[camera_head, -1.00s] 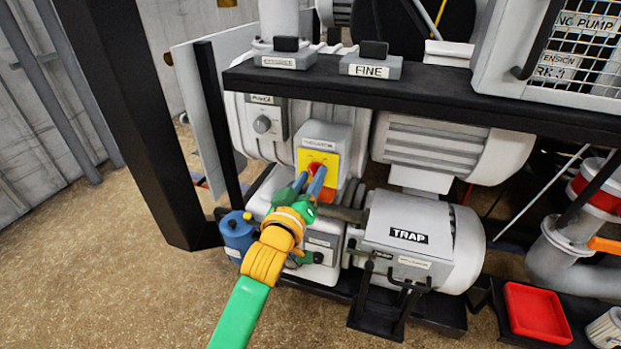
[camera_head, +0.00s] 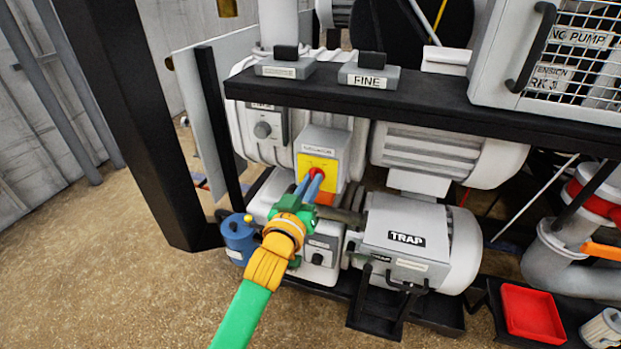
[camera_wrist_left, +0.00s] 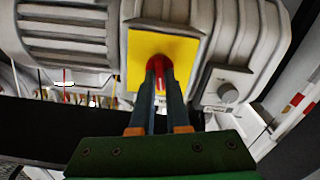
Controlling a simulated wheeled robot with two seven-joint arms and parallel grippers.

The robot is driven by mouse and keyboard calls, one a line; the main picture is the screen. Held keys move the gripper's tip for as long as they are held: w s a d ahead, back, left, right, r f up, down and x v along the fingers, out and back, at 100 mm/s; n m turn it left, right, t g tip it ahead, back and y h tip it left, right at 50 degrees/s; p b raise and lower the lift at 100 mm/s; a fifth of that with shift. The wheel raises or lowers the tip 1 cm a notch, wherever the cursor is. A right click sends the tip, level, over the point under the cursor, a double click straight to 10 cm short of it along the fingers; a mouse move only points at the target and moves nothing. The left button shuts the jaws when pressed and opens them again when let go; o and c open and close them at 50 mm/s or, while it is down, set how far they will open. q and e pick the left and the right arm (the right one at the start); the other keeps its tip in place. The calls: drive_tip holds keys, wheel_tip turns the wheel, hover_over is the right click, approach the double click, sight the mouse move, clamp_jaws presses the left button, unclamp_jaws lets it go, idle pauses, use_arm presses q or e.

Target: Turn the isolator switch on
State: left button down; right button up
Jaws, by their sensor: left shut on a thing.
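The isolator switch (camera_head: 318,160) is a grey box with a yellow plate and a red knob (camera_head: 316,171), on the front of the pump. My left gripper (camera_head: 311,181) reaches it from below, with its two blue fingers close together on the red knob. In the left wrist view the fingers (camera_wrist_left: 158,75) are shut on the red knob (camera_wrist_left: 159,78), in front of the yellow plate (camera_wrist_left: 140,48). The fingers hide most of the knob, so its exact angle is hard to tell. My right gripper is not in view.
A black shelf edge (camera_head: 420,100) runs above the switch, carrying a box marked FINE (camera_head: 368,79). A grey TRAP unit (camera_head: 415,232) stands at the right, a blue pot (camera_head: 238,236) at the left. A red tray (camera_head: 532,313) lies lower right. The floor at left is clear.

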use_arm(q)
drive_tip(key=shift+d+m+p, duration=0.1)
drive_tip(key=shift+m+p, duration=1.25)
drive_tip(key=shift+m, duration=2.85)
drive_tip(key=c, duration=0.9)
unclamp_jaws()
drive_tip(key=shift+s, duration=0.1)
drive_tip(key=v, duration=0.7)
drive_tip(key=shift+p, duration=0.3)
